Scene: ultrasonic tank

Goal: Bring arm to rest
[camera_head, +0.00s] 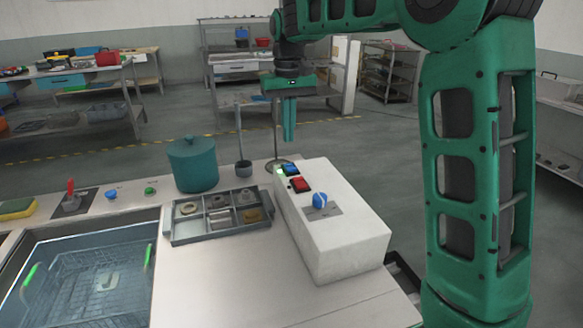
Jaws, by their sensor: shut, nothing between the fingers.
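My arm rises at the right of the head view and reaches over to the upper middle. My gripper (289,138) points straight down with its fingers together and nothing between them. It hangs in the air above the far end of the white control box (335,240), apart from it. The box carries a blue button (291,170), a red button (300,184) and a blue knob (320,200). A small green light shows beside the blue button.
The tank (155,270) with a wire basket (75,270) inside is at the lower left. A divided tray (180,238) with small parts, a teal lidded pot (193,165) and a small dark cup (243,168) stand on the counter (250,295). The counter's front is clear.

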